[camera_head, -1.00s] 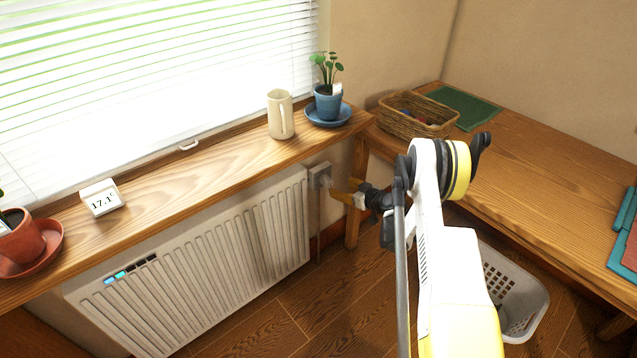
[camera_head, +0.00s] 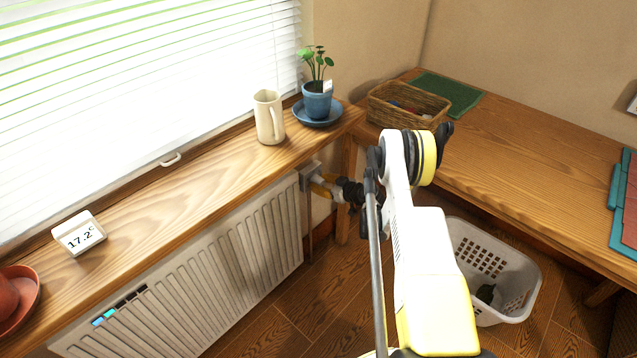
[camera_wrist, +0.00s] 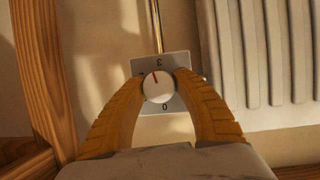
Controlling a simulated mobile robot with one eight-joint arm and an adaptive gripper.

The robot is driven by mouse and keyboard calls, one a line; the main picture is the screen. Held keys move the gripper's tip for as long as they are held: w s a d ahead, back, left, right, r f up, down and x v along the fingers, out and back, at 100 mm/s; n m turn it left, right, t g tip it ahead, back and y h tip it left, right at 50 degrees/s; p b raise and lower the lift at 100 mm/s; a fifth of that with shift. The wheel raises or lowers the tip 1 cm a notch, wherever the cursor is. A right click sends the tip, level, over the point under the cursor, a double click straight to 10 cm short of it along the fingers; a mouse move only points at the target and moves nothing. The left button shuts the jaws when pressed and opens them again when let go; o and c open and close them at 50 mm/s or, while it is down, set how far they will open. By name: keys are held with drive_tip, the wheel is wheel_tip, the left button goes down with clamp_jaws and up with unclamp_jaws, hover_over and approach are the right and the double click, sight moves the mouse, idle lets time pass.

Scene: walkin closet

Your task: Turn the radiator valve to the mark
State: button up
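The radiator valve knob (camera_wrist: 158,90) is round and white, with a red line pointing up and slightly left in the wrist view. It sits on a pale square plate (camera_wrist: 173,106) with a 3 at the top and a 0 at the bottom; a digit at the left is partly covered. My gripper (camera_wrist: 159,82) has one yellow finger on each side of the knob, both appearing to touch it. In the head view my gripper (camera_head: 322,187) is at the valve plate (camera_head: 306,178) by the radiator's right end, and the knob is hidden.
The white radiator (camera_head: 215,270) hangs under a wooden sill (camera_head: 190,185). On the sill are a display (camera_head: 79,234) reading 17.2°, a cream jug (camera_head: 268,118) and a blue-potted plant (camera_head: 317,100). A wooden bench (camera_head: 520,150) and white basket (camera_head: 490,270) stand right of my arm.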

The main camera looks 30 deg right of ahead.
drive_tip(key=shift+c, duration=1)
drive_tip(key=shift+d+m+y, duration=0.1)
drive_tip(key=shift+m+y, duration=0.7)
drive_tip(key=shift+m, duration=0.4)
drive_tip(key=shift+m+g+y, duration=0.3)
drive_tip(key=shift+m+g, duration=0.1)
drive_tip(key=shift+m, duration=0.1)
drive_tip(key=shift+r, duration=0.1)
drive_tip(key=o, duration=1.2)
drive_tip(key=shift+w, duration=0.1)
drive_tip(key=v, duration=1.2)
